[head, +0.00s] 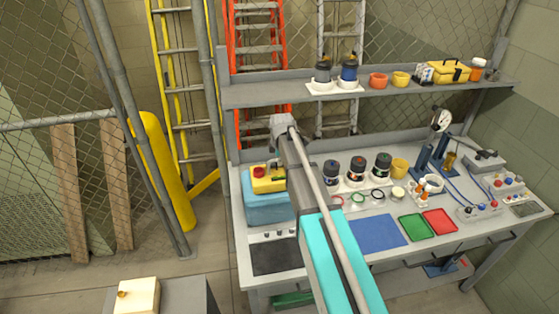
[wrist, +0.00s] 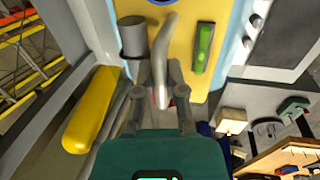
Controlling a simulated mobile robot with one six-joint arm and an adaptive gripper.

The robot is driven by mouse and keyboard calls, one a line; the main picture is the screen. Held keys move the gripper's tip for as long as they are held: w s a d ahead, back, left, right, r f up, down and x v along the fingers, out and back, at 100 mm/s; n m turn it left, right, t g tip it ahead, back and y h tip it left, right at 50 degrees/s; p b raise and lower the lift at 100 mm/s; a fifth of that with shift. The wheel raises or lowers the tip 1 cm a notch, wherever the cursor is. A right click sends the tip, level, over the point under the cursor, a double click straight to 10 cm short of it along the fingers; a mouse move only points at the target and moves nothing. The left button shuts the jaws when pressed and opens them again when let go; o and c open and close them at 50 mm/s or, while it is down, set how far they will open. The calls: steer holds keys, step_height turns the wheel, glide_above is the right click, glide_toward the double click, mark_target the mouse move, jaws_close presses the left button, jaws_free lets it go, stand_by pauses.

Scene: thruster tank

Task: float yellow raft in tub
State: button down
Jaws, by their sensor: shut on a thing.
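The yellow raft (head: 266,185) is at the blue tub (head: 268,209) on the bench's left end, with a red knob and a green part on top. In the wrist view the raft's yellow deck (wrist: 185,65) fills the top centre, with a green strip and a grey cylinder on it. The tub's light blue rim (wrist: 240,28) shows beside the deck. My gripper (wrist: 160,82) is shut on the raft; the exact grip is partly hidden. I cannot tell whether the raft touches the water.
A shelf (head: 390,92) with jars and cups runs above the bench. Bottles (head: 357,171), a blue mat (head: 377,234) and green and red trays (head: 417,227) lie right of the tub. A yellow bollard (head: 160,170) and ladders stand left and behind.

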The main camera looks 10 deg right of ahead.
steer(key=shift+s+b+x, duration=0.2)
steer(key=shift+b+x, duration=0.75)
steer(key=shift+x, duration=0.1)
steer(key=shift+f+b, duration=0.3)
steer(key=c, duration=0.6)
jaws_free()
steer(key=shift+c, duration=0.2)
steer(key=shift+r, duration=0.2)
